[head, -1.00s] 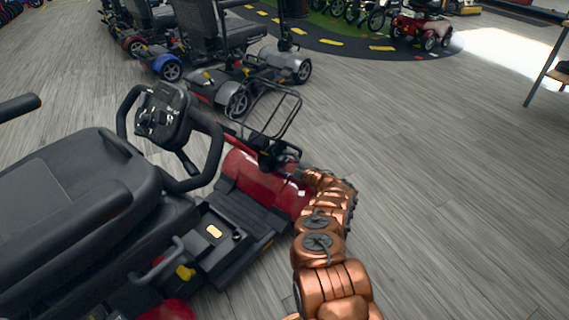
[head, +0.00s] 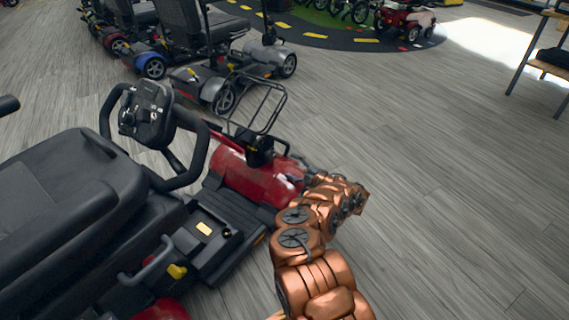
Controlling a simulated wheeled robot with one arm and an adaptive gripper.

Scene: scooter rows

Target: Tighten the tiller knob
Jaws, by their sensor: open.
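The red scooter (head: 245,178) stands at the left, its black tiller head (head: 147,113) with loop handlebars turned up toward me. I cannot pick out the tiller knob; it is too small or hidden. My copper-coloured arm rises from the bottom and bends beside the scooter's front end. At its far end, a small dark part that looks like my gripper (head: 304,165) is close to the red front cover, right of the black basket mount (head: 259,150). Its fingers are hard to make out, and I see nothing held. I cannot tell whether it touches the scooter.
The scooter's black seat (head: 65,190) fills the lower left. A wire basket frame (head: 258,105) stands up at its front. A row of parked scooters (head: 225,75) is behind. Grey floor (head: 450,180) is clear at the right, with a wooden bench (head: 545,50) at the top right.

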